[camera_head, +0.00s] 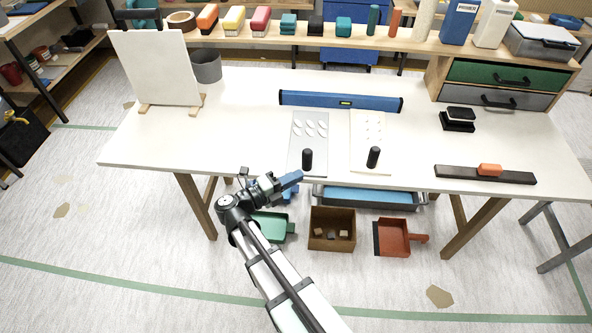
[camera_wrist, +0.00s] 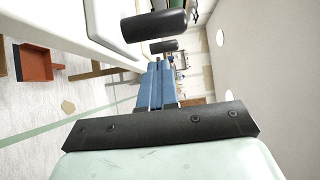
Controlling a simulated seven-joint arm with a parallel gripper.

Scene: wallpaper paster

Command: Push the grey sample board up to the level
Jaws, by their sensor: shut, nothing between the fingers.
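The grey sample board (camera_head: 304,143) lies flat on the white table, with several pale ovals on its upper part and an upright black knob (camera_head: 306,159) near its front end. The blue level (camera_head: 340,100) lies crosswise behind it. The board's far edge is close to the level; I cannot tell whether they touch. My gripper (camera_head: 296,177) is shut and empty at the table's front edge, just in front of and left of the knob. In the wrist view the blue fingers (camera_wrist: 158,80) are together, with black knobs (camera_wrist: 154,25) beyond them.
A cream board (camera_head: 366,135) with its own black knob (camera_head: 373,157) lies just right. A white panel (camera_head: 155,68) stands at left. Bins and dustpans (camera_head: 332,229) sit below the front edge.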

